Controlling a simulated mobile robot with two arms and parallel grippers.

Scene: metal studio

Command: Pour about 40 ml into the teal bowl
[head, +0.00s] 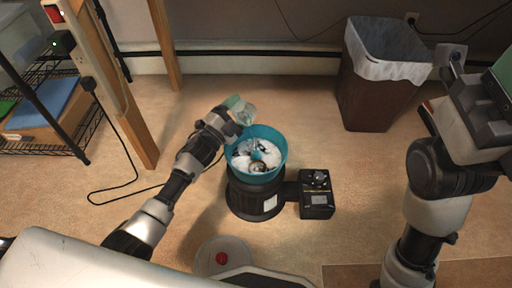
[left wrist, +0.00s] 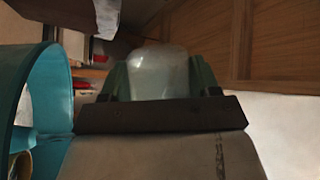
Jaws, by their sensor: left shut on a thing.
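The teal bowl (head: 284,157) sits on top of a dark round machine (head: 253,200) on the floor, and holds white material and several shiny metal pieces. Its teal wall also shows at the left of the left wrist view (left wrist: 38,85). My left gripper (head: 238,105) is at the bowl's back left rim, shut on a clear container (head: 245,115). The container looks tilted in the head view and sits between the green fingers in the left wrist view (left wrist: 158,72). Its contents cannot be made out. My right gripper (head: 502,72) is partly cut off at the right edge.
A black control box (head: 317,196) joins the machine's right side. A brown bin with a white liner (head: 378,90) stands at the back right. A wire rack (head: 45,125) and wooden post (head: 128,110) stand at the left. A cable (head: 98,190) lies on the floor.

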